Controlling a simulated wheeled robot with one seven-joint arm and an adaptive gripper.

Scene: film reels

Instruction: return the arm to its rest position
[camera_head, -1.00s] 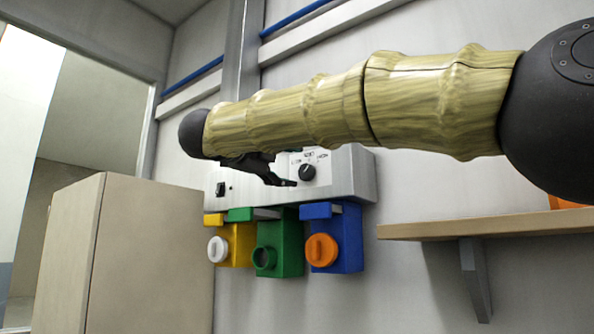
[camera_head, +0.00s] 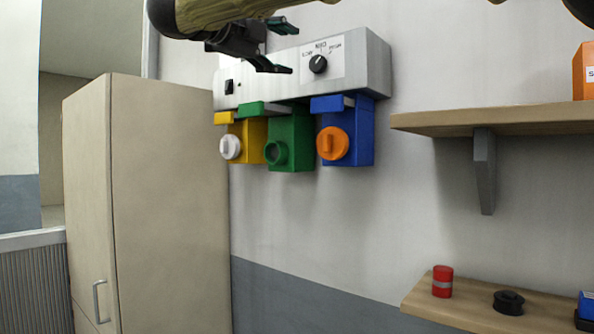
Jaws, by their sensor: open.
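My arm (camera_head: 230,10) crosses the top of the head view, cut off by the upper edge. My gripper (camera_head: 290,48) is open and empty, its dark fingers pointing right in front of the grey control panel (camera_head: 372,65). I cannot tell whether the fingers touch the panel.
Under the panel hang a yellow box (camera_head: 254,135), a green box (camera_head: 292,145) and a blue box (camera_head: 361,140). A beige cabinet (camera_head: 165,190) stands left. An upper shelf (camera_head: 450,122) and a lower shelf (camera_head: 425,302) are right; the lower holds a red can (camera_head: 442,281).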

